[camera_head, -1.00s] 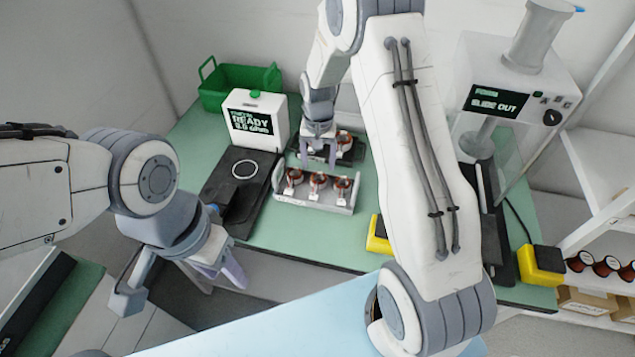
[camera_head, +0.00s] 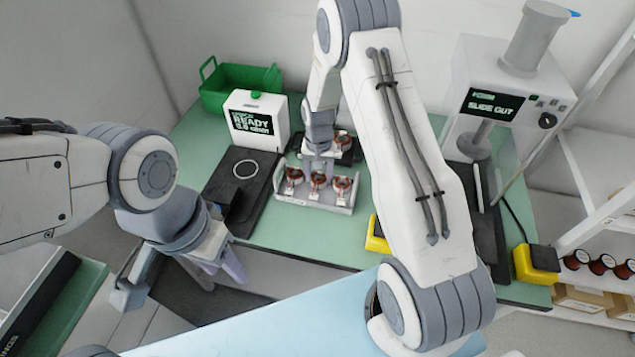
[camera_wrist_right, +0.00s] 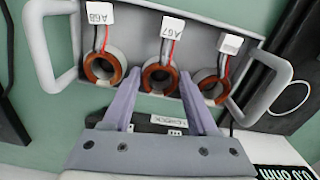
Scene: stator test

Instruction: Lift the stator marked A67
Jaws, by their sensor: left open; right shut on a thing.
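The stator marked A67 (camera_wrist_right: 158,79) is a copper-wound ring with a white tag, in the middle of the tray's row in the right wrist view. It is also the middle ring in the head view (camera_head: 318,181). My right gripper (camera_wrist_right: 160,88) is shut on it, with one finger on each side; in the head view the gripper (camera_head: 318,163) reaches down from behind. I cannot tell whether the stator is off the tray floor. The A68 stator (camera_wrist_right: 104,66) and a third one (camera_wrist_right: 213,88), its tag unreadable, flank it. My left gripper (camera_head: 180,285) is open and empty, away from the tray.
The grey tray (camera_head: 300,201) has side handles. A meter (camera_head: 256,118) reading READY and its black pad (camera_head: 222,172) stand left of it. A green bin (camera_head: 240,82) is behind. A press (camera_head: 510,90) and yellow boxes (camera_head: 536,262) are at right.

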